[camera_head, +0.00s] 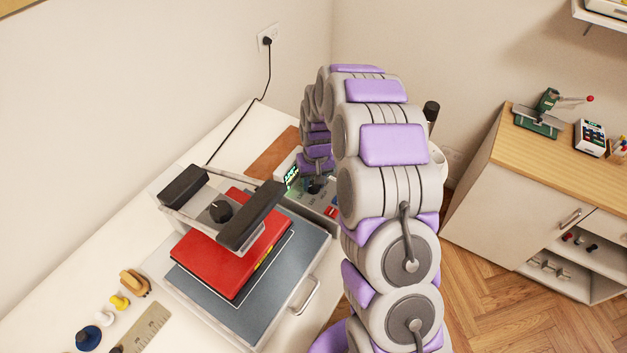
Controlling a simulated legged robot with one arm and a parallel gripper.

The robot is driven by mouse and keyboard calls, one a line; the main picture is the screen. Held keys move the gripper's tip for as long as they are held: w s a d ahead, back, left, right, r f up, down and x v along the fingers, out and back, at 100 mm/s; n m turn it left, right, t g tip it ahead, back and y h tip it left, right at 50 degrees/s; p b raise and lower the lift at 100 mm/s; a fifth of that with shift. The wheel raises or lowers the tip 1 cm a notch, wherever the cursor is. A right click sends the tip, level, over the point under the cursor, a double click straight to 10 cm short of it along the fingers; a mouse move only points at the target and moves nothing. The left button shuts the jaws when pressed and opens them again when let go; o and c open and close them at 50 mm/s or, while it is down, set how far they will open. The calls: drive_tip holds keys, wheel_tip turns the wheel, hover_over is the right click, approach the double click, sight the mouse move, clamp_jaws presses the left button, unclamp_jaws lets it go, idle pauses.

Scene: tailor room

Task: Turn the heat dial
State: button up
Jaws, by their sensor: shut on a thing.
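A control box (325,202) with a lit green display (292,177) and a red switch (331,211) stands on the white table, right of the heat press. My arm arches over and comes down to this box from above. My gripper (315,186) is at the box's top face, just right of the display, shut on the heat dial. The dial itself is mostly hidden by the gripper and too small to make out. The heat press (262,241) has a red upper plate, a black knob (221,211) on top and two black padded handles.
A black cable runs from the wall socket (268,38) down behind the press. Spools (88,338), pins and a ruler (146,328) lie at the table's front left. A wooden-topped cabinet (560,160) stands at right, with open floor between.

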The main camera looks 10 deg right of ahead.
drive_tip(key=shift+w+r, duration=0.1)
drive_tip(key=shift+w, duration=0.05)
drive_tip(key=o, duration=0.9)
drive_tip(key=shift+c, duration=0.2)
drive_tip(key=shift+o, duration=0.9)
wheel_tip(320, 180, up, 17)
drive_tip(key=p, duration=0.1)
drive_tip(key=shift+d, duration=0.45)
